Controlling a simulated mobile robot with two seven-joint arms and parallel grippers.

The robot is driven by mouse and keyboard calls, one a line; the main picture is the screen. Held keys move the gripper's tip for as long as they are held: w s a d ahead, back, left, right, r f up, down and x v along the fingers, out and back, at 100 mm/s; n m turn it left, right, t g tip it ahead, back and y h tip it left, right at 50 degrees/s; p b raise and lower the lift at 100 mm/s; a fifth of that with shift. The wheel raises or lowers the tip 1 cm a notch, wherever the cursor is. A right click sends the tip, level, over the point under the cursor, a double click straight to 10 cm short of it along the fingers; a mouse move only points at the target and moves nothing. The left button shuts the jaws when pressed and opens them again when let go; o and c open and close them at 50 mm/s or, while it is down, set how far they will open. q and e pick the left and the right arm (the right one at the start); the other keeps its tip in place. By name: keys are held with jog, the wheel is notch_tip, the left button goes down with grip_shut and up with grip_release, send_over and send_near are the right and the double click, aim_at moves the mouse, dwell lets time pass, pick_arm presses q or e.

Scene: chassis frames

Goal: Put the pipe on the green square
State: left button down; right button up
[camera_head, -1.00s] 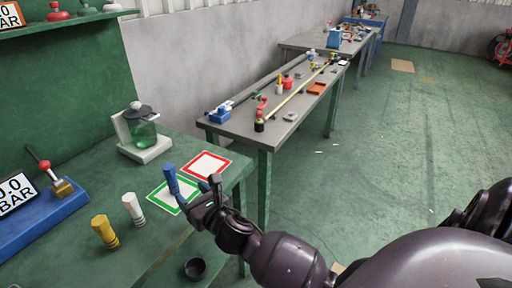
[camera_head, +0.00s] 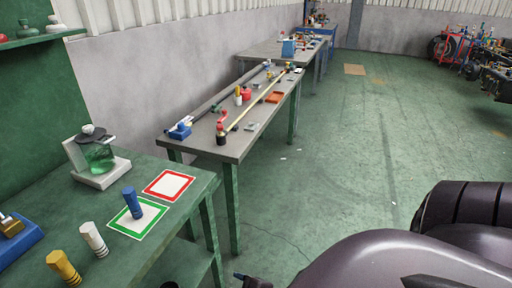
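A red-bordered square (camera_head: 168,185) lies just behind the green one and is empty. Neither gripper shows clearly; a small dark tip at the bottom edge may be part of my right arm. No gripper touches the blue pipe.
A glass jar with green contents on a white stand (camera_head: 97,163) sits at the back of the green table (camera_head: 190,209). A blue block (camera_head: 20,238) is at the left edge. A grey workbench (camera_head: 234,143) with several tools stands beyond.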

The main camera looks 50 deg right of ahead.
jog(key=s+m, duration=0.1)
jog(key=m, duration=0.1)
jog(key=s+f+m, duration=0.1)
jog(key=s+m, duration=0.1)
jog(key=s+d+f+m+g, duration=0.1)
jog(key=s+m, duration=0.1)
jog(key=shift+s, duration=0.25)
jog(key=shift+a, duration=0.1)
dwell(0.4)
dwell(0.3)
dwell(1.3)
